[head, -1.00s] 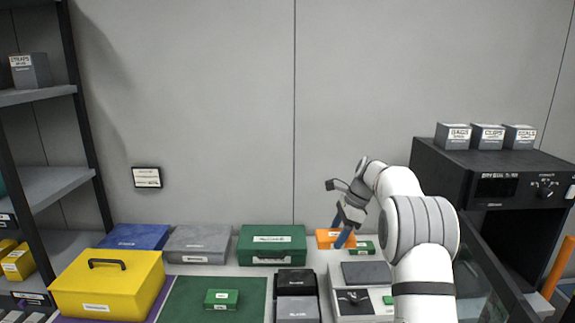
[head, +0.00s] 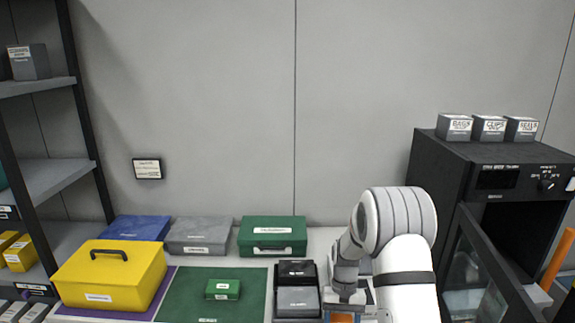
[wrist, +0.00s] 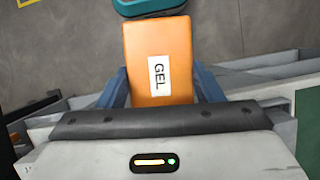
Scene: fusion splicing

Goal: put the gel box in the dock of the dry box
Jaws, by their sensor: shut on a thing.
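The orange gel box (wrist: 157,60), with a white GEL label, is in the wrist view between the blue fingers of my gripper (wrist: 161,85), which is shut on it. In the head view my gripper (head: 343,310) is low at the bottom edge, and only a bit of the gel box (head: 342,318) shows there. The black cabinet (head: 445,180) at the right, which looks like the dry box, has a dark opening and a glass door (head: 470,275) swung out. I cannot make out its dock.
Green (head: 272,236), grey (head: 198,236) and blue (head: 139,229) cases line the back of the table. A yellow case (head: 108,275) and a small green box (head: 222,289) on a green mat (head: 180,300) are left. Several small boxes stand atop the cabinet. A teal thing (wrist: 150,5) is unclear.

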